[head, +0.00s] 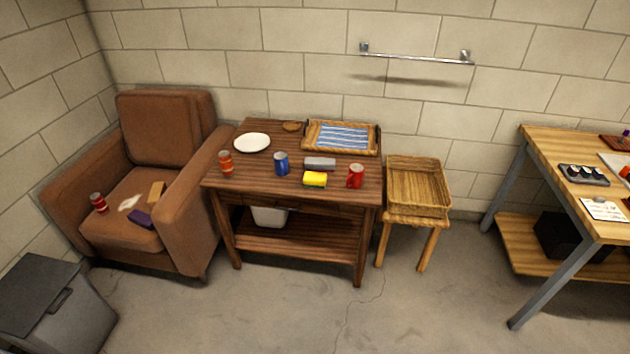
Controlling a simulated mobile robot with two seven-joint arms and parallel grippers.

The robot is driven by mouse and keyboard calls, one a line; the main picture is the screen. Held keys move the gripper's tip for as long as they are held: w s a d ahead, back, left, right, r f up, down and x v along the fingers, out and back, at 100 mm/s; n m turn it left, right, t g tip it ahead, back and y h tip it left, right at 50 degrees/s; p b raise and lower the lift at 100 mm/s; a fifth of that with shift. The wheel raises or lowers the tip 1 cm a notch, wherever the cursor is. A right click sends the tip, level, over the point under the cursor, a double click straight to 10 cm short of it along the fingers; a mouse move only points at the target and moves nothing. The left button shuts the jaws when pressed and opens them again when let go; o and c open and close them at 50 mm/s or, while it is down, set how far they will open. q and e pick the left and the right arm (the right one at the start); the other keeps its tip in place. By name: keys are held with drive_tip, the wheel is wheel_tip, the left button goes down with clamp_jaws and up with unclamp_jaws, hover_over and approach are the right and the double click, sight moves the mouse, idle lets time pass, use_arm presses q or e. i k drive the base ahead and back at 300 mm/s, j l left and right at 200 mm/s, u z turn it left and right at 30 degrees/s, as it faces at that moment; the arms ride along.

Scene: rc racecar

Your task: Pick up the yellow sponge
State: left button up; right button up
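The yellow sponge (315,179) lies near the front edge of the dark wooden table (262,185) in the head view. A red mug (355,176) stands to its right, and a blue can (281,164) stands to its left. A grey block-like item (320,163) lies just behind it. Neither of my grippers shows in this view.
A white plate (252,142) and a wicker tray with a striped cloth (342,137) sit at the table's back. A brown armchair (165,135) stands left, a wicker basket stand (417,187) right, a workbench (555,160) far right. The floor (300,310) in front is clear.

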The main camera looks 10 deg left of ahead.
sight(313, 180)
drive_tip(key=i+j+z, duration=0.2)
drive_tip(key=i+j, duration=0.15)
drive_tip(key=i, duration=0.35)
drive_tip(key=i+j+z, duration=0.15)
drive_tip(key=i+j, duration=0.3)
drive_tip(key=i, duration=0.25)
drive_tip(key=i+j+z, duration=0.2)
drive_tip(key=i+j, duration=0.4)
drive_tip(key=i, duration=0.05)
